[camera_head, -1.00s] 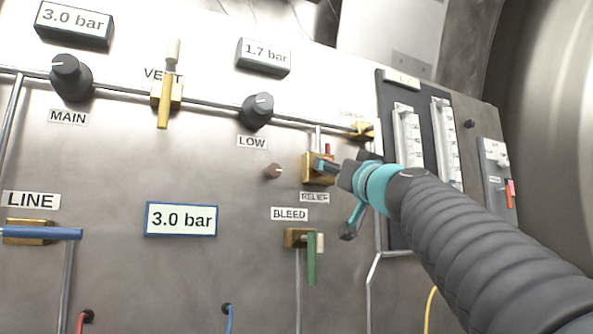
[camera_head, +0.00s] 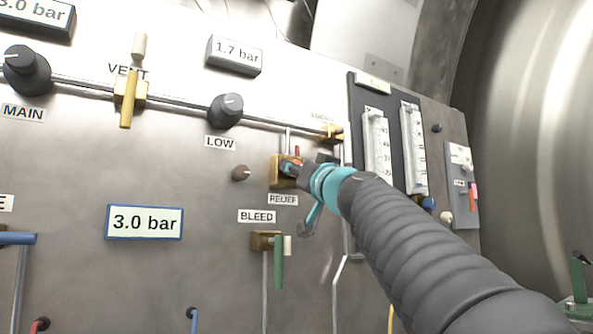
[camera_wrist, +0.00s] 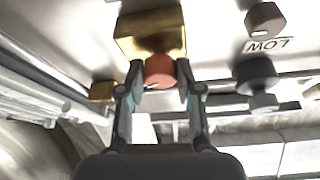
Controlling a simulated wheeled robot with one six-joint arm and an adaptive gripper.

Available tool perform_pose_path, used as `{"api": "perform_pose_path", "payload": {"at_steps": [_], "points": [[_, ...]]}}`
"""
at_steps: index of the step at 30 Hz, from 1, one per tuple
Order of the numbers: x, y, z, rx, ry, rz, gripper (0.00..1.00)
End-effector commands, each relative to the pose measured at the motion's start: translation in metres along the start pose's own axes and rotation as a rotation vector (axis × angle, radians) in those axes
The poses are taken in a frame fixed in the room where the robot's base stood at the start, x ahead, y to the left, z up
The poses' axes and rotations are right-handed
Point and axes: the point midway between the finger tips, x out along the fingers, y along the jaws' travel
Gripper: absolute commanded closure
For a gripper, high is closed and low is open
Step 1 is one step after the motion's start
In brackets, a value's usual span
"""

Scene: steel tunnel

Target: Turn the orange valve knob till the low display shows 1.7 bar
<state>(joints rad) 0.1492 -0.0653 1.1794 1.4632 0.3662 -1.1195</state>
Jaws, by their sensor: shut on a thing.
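The orange valve knob (camera_wrist: 158,70) sits on a brass block (camera_wrist: 152,22) in the wrist view. My gripper (camera_wrist: 158,80) is shut on the knob, one finger on each side. In the head view my gripper (camera_head: 290,168) is at the brass block (camera_head: 279,180) above the RELIEF label and hides most of the knob. The low display (camera_head: 235,54), a dark box above the LOW label (camera_head: 220,142), reads 1.7 bar.
A black knob (camera_head: 225,110) sits above the LOW label and a small brown knob (camera_head: 241,173) below it. A BLEED valve with a green handle (camera_head: 278,262) is below my gripper. Flow tubes (camera_head: 376,145) stand to the right. A blue-framed display (camera_head: 145,222) reads 3.0 bar.

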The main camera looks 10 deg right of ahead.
Motion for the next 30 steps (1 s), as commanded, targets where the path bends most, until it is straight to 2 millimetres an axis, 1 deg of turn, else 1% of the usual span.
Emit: {"api": "perform_pose_path", "payload": {"at_steps": [12,23,24,26,27,30], "points": [[0.0000,-0.0016,-0.0006,0.143,-0.001,0.059,1.00],[-0.0002,-0.0010,-0.0004,0.157,0.001,0.066,1.00],[-0.0002,-0.0010,-0.0004,0.157,0.001,0.066,0.58],[-0.0001,-0.0010,-0.0004,0.157,0.001,0.065,0.43],[-0.0001,-0.0010,-0.0004,0.157,0.001,0.065,0.40],[-0.0001,-0.0010,-0.0003,0.157,0.001,0.065,0.40]]}}
